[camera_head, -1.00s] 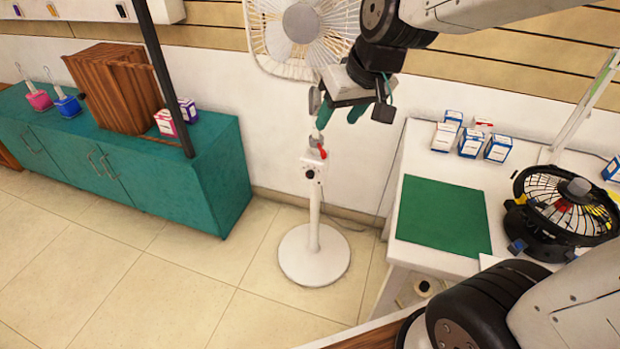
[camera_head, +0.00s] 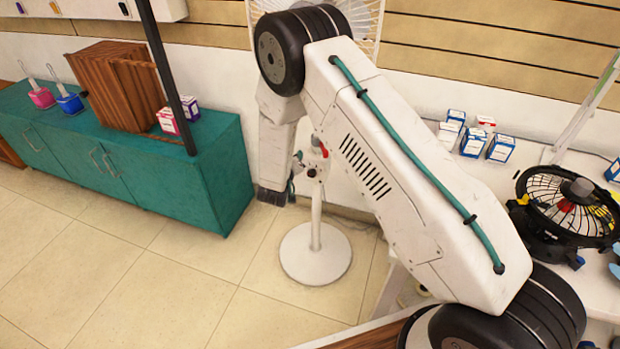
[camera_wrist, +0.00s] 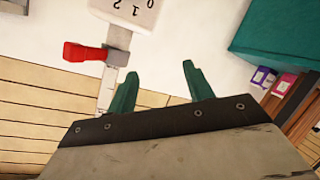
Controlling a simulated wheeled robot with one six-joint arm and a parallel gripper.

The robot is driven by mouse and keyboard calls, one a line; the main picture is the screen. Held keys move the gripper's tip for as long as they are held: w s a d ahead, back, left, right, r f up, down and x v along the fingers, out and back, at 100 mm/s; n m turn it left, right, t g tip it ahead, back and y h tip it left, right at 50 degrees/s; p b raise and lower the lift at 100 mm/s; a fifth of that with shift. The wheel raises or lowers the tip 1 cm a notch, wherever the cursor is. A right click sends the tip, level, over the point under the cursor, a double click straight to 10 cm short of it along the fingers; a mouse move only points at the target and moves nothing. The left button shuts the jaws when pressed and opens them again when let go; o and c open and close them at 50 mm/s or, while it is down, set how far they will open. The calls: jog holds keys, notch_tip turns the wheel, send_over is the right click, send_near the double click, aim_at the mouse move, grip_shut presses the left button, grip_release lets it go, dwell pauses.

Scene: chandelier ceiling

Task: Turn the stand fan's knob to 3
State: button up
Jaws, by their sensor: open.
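The stand fan's white control box (camera_head: 316,163) is on its upright pole, with a dark knob (camera_head: 311,173) on the front. In the wrist view the control box (camera_wrist: 125,10) is at the top edge, with the digits 0, 1 and 2 upside down. The knob is out of that view, and I cannot tell its setting. A red lever (camera_wrist: 85,52) sits on the pole beside the box. My gripper (camera_wrist: 160,70) is open and empty, its two teal fingers pointing toward the wall beside the box. In the head view my arm mostly hides the gripper.
The round fan base (camera_head: 315,262) stands on the tiled floor. A teal cabinet (camera_head: 215,180) is on the left, with a dark post before it. A white table on the right carries small boxes (camera_head: 500,148) and a black fan (camera_head: 565,205). The fan's head (camera_head: 368,25) is partly hidden.

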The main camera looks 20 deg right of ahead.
aim_at(311, 175)
jog(key=s+d+f+n+t+h, duration=0.15)
jog(key=s+f+h, duration=0.35)
jog(key=f, duration=0.5)
jog(key=shift+y, duration=0.4)
jog(key=x, duration=0.4)
jog(key=d+x, duration=0.1)
jog(key=x, duration=0.2)
jog(key=shift+s+r, duration=0.1)
jog(key=shift+s, duration=0.35)
jog(key=c, duration=1)
